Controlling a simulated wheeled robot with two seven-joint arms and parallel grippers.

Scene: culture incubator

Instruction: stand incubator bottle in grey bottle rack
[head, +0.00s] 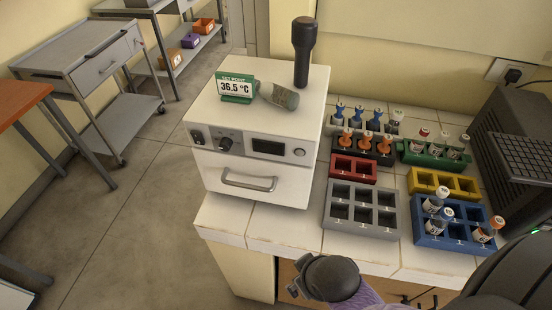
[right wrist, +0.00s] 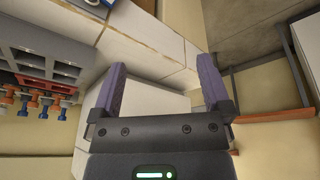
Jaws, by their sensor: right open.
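My right gripper (head: 297,288) is at the counter's front edge, below the incubator in the head view. In the right wrist view its purple fingers (right wrist: 163,88) are apart with nothing between them. My left gripper is out of view.
A black torch-like object (head: 304,50) stands on the incubator. Blue (head: 460,245), green and dark racks hold capped bottles. The red rack (head: 353,168) and yellow rack (head: 443,184) look empty. A dark device (head: 515,150) stands at right.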

